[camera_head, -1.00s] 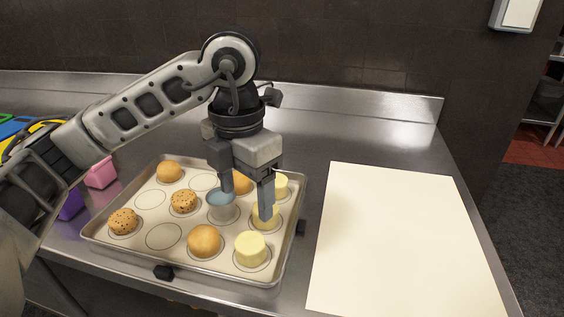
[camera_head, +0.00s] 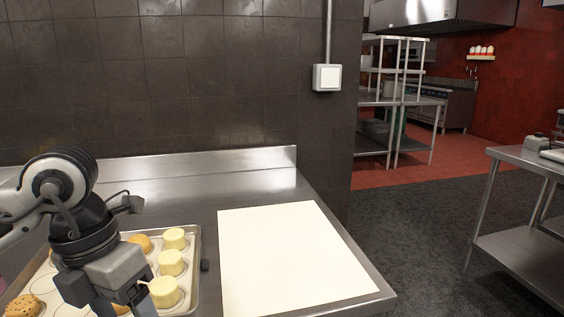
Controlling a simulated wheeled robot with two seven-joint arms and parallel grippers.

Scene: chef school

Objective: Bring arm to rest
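My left gripper (camera_head: 122,306) is at the lower left of the head view, over the baking tray (camera_head: 192,262). Its fingers run down to the bottom edge of the picture, so their tips are barely seen and their opening is unclear. Several pale yellow pieces (camera_head: 171,263) stand in a row on the tray's right side, just right of the gripper. A golden bun (camera_head: 140,243) sits behind it and a speckled bun (camera_head: 24,305) is at the far left. My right gripper is not in view.
A cream sheet (camera_head: 284,254) lies bare on the steel counter (camera_head: 190,196) right of the tray. The tiled wall (camera_head: 170,80) with a white switch box (camera_head: 327,77) rises behind. Another steel table (camera_head: 525,160) stands at the right, with carpet floor (camera_head: 420,215) between.

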